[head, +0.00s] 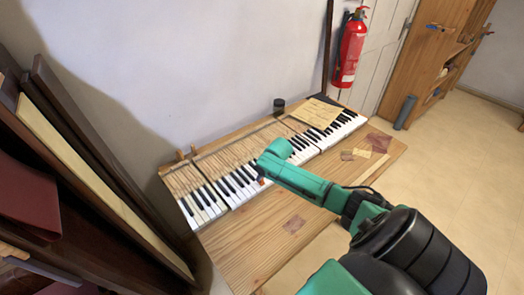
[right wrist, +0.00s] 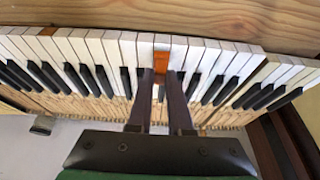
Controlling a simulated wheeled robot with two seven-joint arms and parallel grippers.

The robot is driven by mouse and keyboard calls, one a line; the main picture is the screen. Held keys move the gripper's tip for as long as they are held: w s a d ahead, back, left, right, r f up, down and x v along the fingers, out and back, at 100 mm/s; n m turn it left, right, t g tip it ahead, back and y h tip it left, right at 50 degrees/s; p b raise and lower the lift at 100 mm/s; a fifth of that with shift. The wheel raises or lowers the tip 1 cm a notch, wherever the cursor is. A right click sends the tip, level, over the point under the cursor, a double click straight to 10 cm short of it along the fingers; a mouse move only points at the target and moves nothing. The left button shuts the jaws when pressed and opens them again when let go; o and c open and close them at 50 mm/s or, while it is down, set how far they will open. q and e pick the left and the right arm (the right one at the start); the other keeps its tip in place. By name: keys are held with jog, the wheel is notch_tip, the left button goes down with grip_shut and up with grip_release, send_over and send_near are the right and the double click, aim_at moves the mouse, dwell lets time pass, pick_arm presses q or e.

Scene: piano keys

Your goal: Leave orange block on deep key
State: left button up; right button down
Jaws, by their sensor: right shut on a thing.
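The piano keyboard (head: 215,203) lies on a wooden table, its white and black keys running from lower left to upper right. In the right wrist view, the orange block (right wrist: 161,61) is a small upright orange piece between my right gripper's fingertips (right wrist: 158,78), over the white keys (right wrist: 110,45). My right gripper (head: 262,172) is shut on it, low over the middle of the keyboard. A bit of orange shows below the gripper in the head view (head: 261,181). I cannot tell whether the block touches a key, or which key is the deep one. My left gripper is not in view.
The bare wooden table front (head: 245,245) has several brown patches. A paper sheet (head: 316,112) and a dark cup (head: 279,105) are at the back. Leaning dark boards (head: 75,150) stand at left. A red fire extinguisher (head: 349,50) hangs behind.

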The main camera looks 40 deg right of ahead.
jog(key=shift+r, duration=0.1)
jog(key=shift+f, duration=0.4)
dwell(0.6)
jog(key=shift+f+b, duration=0.35)
jog(key=shift+f, duration=0.3)
jog(key=c, duration=1.2)
grip_release()
jog(key=shift+o, duration=0.2)
jog(key=shift+r, duration=0.1)
jog(key=shift+r+p, duration=1.15)
jog(key=shift+p, duration=0.2)
jog(key=shift+f, duration=0.1)
